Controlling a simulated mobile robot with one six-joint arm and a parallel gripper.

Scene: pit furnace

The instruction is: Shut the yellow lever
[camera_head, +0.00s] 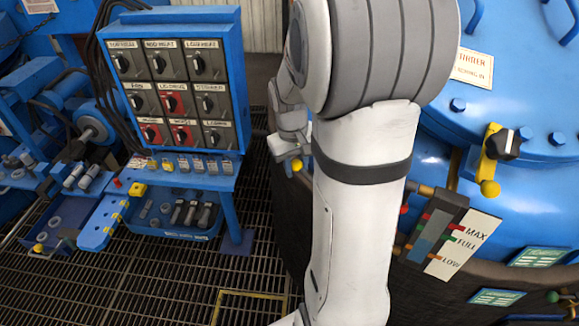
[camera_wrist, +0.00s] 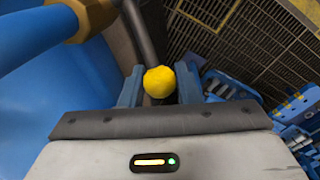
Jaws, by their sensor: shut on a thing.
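My gripper (camera_wrist: 158,85) is shut on a yellow ball knob (camera_wrist: 159,81) in the wrist view. The knob sits between the two blue-grey fingers, with a grey bar (camera_wrist: 137,30) running up and away behind it. In the head view my gripper (camera_head: 289,146) is left of my white arm. The same yellow knob (camera_head: 297,164) shows just under it, beside the dark furnace side. The rest of this lever is mostly hidden behind my gripper and arm in the head view.
Another yellow bracket with a ball (camera_head: 490,188) is on the blue furnace body (camera_head: 510,95) at right, near a MAX/FULL/LOW gauge plate (camera_head: 462,245). A blue switch panel (camera_head: 172,85) stands at left above a bench with locks and tools. Open grating floor (camera_head: 150,285) lies below.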

